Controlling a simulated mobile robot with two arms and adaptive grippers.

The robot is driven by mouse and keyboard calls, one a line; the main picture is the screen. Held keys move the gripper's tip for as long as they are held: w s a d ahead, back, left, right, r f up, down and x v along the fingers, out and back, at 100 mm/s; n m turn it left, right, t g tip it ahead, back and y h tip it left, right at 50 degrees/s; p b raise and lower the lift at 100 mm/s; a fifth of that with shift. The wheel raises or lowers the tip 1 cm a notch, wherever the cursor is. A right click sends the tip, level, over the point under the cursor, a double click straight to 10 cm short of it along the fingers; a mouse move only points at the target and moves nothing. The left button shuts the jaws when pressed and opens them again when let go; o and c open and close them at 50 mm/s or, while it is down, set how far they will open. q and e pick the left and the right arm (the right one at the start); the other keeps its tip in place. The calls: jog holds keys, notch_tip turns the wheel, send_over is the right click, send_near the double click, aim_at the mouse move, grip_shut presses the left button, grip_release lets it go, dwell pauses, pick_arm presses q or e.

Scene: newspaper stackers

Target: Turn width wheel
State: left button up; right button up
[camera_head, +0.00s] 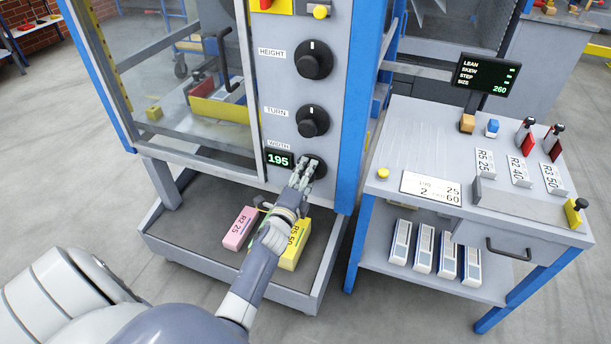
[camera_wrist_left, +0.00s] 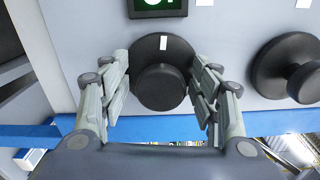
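The black width wheel (camera_head: 319,166) is the lowest of three dials on the grey panel. A display (camera_head: 279,161) beside it reads 195 in green. My left gripper (camera_head: 303,175) is at this wheel and covers part of it. In the left wrist view the wheel's knob (camera_wrist_left: 161,88) stands between the two fingers of my left gripper (camera_wrist_left: 160,92). The fingers are spread, one on each side, with narrow gaps visible beside the knob. A white mark shows on the dial's rim, on the display side. My right gripper is not in view.
The turn wheel (camera_head: 312,121) and height wheel (camera_head: 312,60) sit above. A pink block (camera_head: 240,228) and a yellow block (camera_head: 295,245) lie in the lower tray (camera_head: 185,247). A grey side table (camera_head: 410,150) with a screen (camera_head: 486,75) stands at the right.

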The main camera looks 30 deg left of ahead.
pick_arm(q)
jog(key=v, duration=1.2)
